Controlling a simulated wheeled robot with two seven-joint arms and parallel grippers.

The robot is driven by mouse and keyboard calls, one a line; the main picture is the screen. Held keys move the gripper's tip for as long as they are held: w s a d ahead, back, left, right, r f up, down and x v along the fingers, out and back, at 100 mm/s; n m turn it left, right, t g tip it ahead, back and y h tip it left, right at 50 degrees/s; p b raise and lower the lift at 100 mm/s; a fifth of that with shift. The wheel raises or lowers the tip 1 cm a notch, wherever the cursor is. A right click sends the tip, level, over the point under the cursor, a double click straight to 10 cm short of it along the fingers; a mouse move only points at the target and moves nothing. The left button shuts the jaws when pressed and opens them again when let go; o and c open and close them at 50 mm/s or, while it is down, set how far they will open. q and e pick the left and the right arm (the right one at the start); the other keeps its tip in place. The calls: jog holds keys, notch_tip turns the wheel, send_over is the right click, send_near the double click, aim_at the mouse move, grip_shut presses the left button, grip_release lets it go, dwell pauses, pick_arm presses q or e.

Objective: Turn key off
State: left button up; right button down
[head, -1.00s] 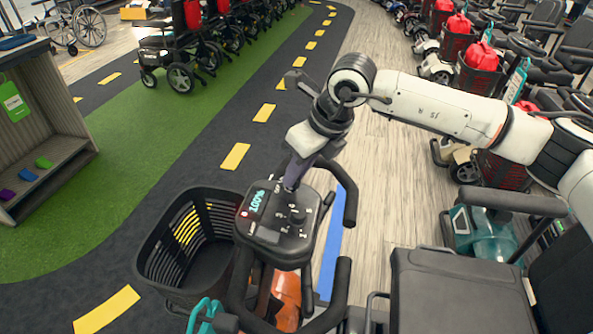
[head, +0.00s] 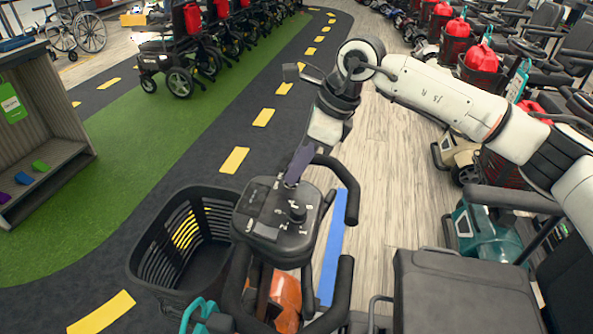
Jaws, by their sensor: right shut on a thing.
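The scooter's black control console (head: 280,218) sits in the lower middle of the head view, with a round dial (head: 297,214) on its right half. The console's display (head: 262,199) is dark. My right gripper (head: 293,181) reaches down to the far edge of the console and is shut on the key, which the fingers hide. My left gripper is not in view.
A black basket (head: 150,250) hangs in front of the console on the left. Black handlebars (head: 351,204) curve around the console's right side. The black seat (head: 460,290) is at lower right. Rows of other scooters stand at upper right and upper left.

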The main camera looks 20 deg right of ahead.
jog(key=n+g, duration=0.1)
jog(key=n, duration=0.4)
jog(key=shift+w+b, duration=0.15)
jog(key=shift+b, duration=0.25)
jog(key=shift+r+n, duration=0.1)
jog(key=shift+n, duration=0.3)
jog(key=c, duration=1.8)
grip_release()
jog(key=shift+o, duration=0.2)
jog(key=v, duration=1)
jog(key=shift+d, duration=0.2)
